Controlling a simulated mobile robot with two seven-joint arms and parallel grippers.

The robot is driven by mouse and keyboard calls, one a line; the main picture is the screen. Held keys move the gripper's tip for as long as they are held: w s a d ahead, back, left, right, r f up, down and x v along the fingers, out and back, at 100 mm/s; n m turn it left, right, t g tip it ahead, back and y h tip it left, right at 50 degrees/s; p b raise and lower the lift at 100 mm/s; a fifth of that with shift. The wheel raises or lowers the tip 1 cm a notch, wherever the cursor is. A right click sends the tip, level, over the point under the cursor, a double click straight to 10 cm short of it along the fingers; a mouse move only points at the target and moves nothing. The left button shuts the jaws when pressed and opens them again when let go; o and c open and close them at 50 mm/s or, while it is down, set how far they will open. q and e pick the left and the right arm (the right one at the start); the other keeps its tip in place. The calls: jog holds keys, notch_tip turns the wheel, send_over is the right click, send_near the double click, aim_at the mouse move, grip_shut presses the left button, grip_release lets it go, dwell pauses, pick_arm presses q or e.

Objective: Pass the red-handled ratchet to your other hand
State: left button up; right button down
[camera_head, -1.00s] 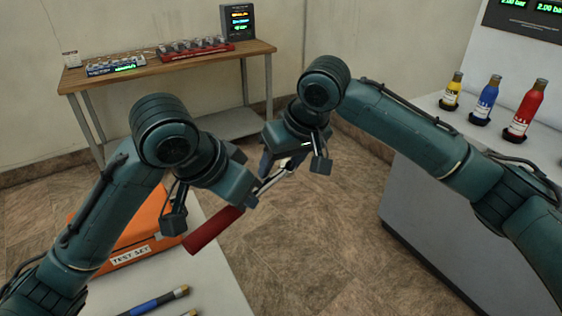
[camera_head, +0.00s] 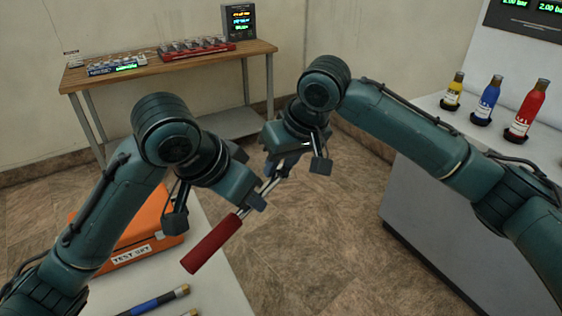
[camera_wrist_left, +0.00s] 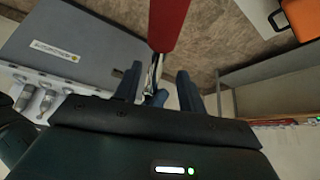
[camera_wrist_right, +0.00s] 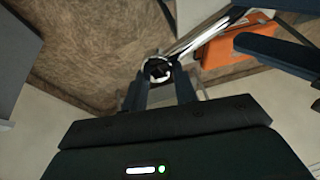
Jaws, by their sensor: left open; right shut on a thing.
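The red-handled ratchet (camera_head: 212,242) slants between my two grippers, its red handle low on the left and its metal shaft rising to the right. My right gripper (camera_head: 297,167) is shut on its metal head end; the round head (camera_wrist_right: 158,69) shows between the fingers in the right wrist view. My left gripper (camera_head: 217,211) is open, its fingers spread on either side of the ratchet. In the left wrist view the red handle (camera_wrist_left: 168,22) and shaft lie between and beyond the open fingers. Whether a left finger touches it cannot be told.
An orange case (camera_head: 150,240) and a blue-banded tool (camera_head: 155,301) lie on the white table at lower left. A wooden bench (camera_head: 160,72) with devices stands behind. Yellow, blue and red bottles (camera_head: 525,110) stand on the right counter. Open floor lies between.

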pick_arm(q)
jog(key=s+a+r+m+h, duration=0.1)
jog(key=s+a+r+m, duration=0.15)
jog(key=r, duration=0.35)
jog(key=s+a+r+m+h, duration=0.1)
jog(key=s+a+r+m, duration=0.15)
jog(key=r, duration=0.25)
jog(key=w+a+f+n+t+h, duration=0.1)
jog(key=w+f+n+t, duration=0.2)
jog(key=f, duration=0.7)
jog(key=w+f+n+t+h, duration=0.1)
jog(key=w+f+n, duration=0.3)
jog(key=f, duration=0.6)
jog(key=s+a+f+n+y, duration=0.1)
jog(key=s+f, duration=0.4)
jog(key=f, duration=0.1)
jog(key=s+a+f+n+t+y, duration=0.1)
jog(key=s+a+f+y, duration=0.1)
jog(key=s+f, duration=0.2)
jog(key=s+a+f+n+t+y, duration=0.1)
jog(key=s+f, duration=0.4)
jog(key=f, duration=0.5)
jog(key=shift+s+a+f+n+y, duration=0.2)
jog(key=shift+s+a+n+y, duration=0.15)
jog(key=shift+a, duration=0.25)
jog(key=shift+s+a+f, duration=0.1)
jog(key=shift+s+f, duration=0.1)
jog(key=shift+s, duration=0.25)
